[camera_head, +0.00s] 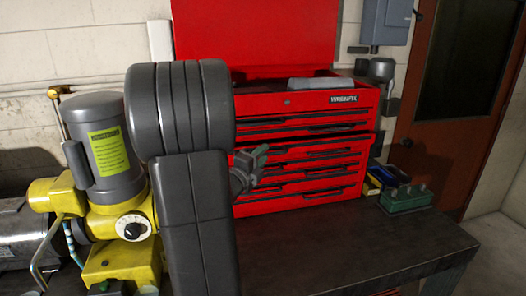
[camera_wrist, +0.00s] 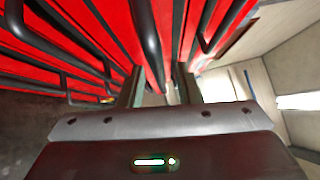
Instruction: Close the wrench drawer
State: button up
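The red tool chest (camera_head: 352,113) stands on the dark workbench with its lid up. Its front has several red drawers (camera_head: 322,165) with long dark handles; no label marks which one is the wrench drawer. None stands clearly far out in the head view, and my arm hides the left part of the front. My gripper (camera_head: 257,164) is in front of the middle drawers at the left. In the wrist view, its two fingers (camera_wrist: 159,84) are apart, pointing at the red drawer fronts (camera_wrist: 120,28). A dark handle (camera_wrist: 150,40) runs towards the gap between them; contact cannot be told.
A yellow and grey machine (camera_head: 102,160) stands left of my arm. A green block with pegs (camera_head: 406,199) and small blue and yellow boxes (camera_head: 385,175) are right of the chest. The workbench (camera_head: 350,245) front is bare. A brown door (camera_head: 440,150) is behind at right.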

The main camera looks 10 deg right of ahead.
jog(key=shift+w+d+r, duration=0.1)
jog(key=shift+w+d, duration=0.25)
grip_shut()
jog(key=shift+w+a+b, duration=0.1)
jog(key=shift+w+b, duration=0.7)
jog(key=shift+w, duration=1.15)
jog(key=shift+r, duration=0.1)
grip_release()
jog(key=shift+w, duration=0.15)
jog(key=shift+a, duration=0.1)
